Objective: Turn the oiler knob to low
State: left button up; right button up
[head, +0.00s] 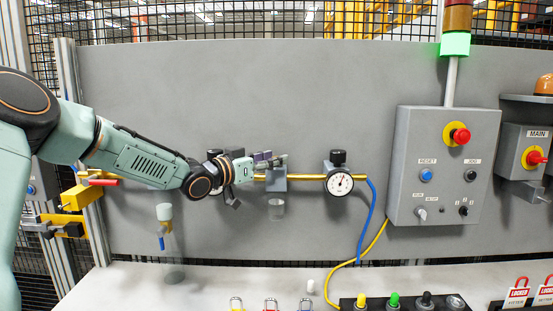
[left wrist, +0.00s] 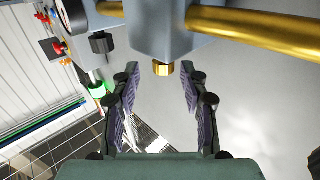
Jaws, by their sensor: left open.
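The oiler is a grey block (head: 276,182) on the yellow pipe in the head view, with a clear bowl (head: 277,208) under it. In the left wrist view, which is turned over, the block (left wrist: 165,28) fills the top centre and a small brass knob (left wrist: 163,68) sticks out of it. My left gripper (head: 270,158) is at the top of the block. Its fingers (left wrist: 160,80) are open on either side of the brass knob, with a gap on both sides. Any low marking is not readable. My right gripper is not in view.
A regulator with a gauge (head: 339,183) and black knob (head: 338,157) stands right of the oiler on the same pipe (head: 308,176). A blue hose (head: 370,215) hangs from it. A grey control box (head: 440,165) is farther right. The wall panel above the pipe is clear.

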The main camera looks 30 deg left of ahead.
pick_arm(q)
jog(key=shift+w+f, duration=0.15)
jog(key=shift+w, duration=0.65)
jog(key=shift+w+d+f, duration=0.1)
jog(key=shift+w+f, duration=0.1)
jog(key=shift+w, duration=0.45)
jog(key=shift+s+d+r, duration=0.1)
jog(key=shift+s+r, duration=0.15)
jog(key=shift+s, duration=0.2)
jog(key=shift+c, duration=1.5)
jog(key=shift+w+a+f, duration=0.15)
jog(key=shift+w+a, duration=0.05)
jog(key=shift+w, duration=0.05)
jog(key=c, duration=0.3)
jog(key=shift+d, duration=0.1)
grip_shut()
